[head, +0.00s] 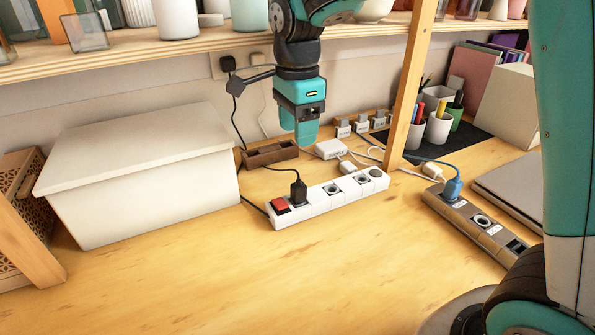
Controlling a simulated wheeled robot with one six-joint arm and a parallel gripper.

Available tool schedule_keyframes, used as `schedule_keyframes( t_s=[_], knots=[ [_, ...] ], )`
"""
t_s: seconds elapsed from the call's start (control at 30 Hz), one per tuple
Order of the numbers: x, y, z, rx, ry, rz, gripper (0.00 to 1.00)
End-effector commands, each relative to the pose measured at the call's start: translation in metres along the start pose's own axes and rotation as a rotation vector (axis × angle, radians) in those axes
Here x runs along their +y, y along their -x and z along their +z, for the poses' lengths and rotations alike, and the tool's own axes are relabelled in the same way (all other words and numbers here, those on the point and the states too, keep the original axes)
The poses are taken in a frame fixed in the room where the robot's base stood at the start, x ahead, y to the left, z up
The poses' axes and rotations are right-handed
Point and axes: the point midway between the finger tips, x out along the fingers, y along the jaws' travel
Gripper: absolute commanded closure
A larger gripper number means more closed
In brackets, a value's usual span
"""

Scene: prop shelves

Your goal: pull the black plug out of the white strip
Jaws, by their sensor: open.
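The white strip (318,203) lies on the wooden desk, running from a red switch (279,205) at its left end up to the right. The black plug (298,192) stands upright in the socket beside the red switch, with a dark cord leading off to the left. Several other sockets on the strip are empty. My gripper (306,141) points down above the desk, higher than the plug and a little right of it in the picture. It is open and empty, apart from the plug; the gap between its fingers is hard to see from here.
A brown strip (465,221) with a blue plug (452,188) lies to the right. A large lidded white box (150,200) stands left. A wooden post (408,90) rises behind the strip's right end, and a shelf (200,48) runs above. The front desk is clear.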

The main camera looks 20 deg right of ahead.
Motion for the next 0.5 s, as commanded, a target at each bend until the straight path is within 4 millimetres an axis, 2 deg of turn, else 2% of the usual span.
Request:
schedule_keyframes(
  t_s=[0.03, 0.5],
  knots=[
    [0.001, -0.012, 0.0, 0.001, 0.001, 0.005, 0.43],
    [0.002, -0.11, 0.0, 0.0, 0.004, 0.004, 0.43]
  ],
)
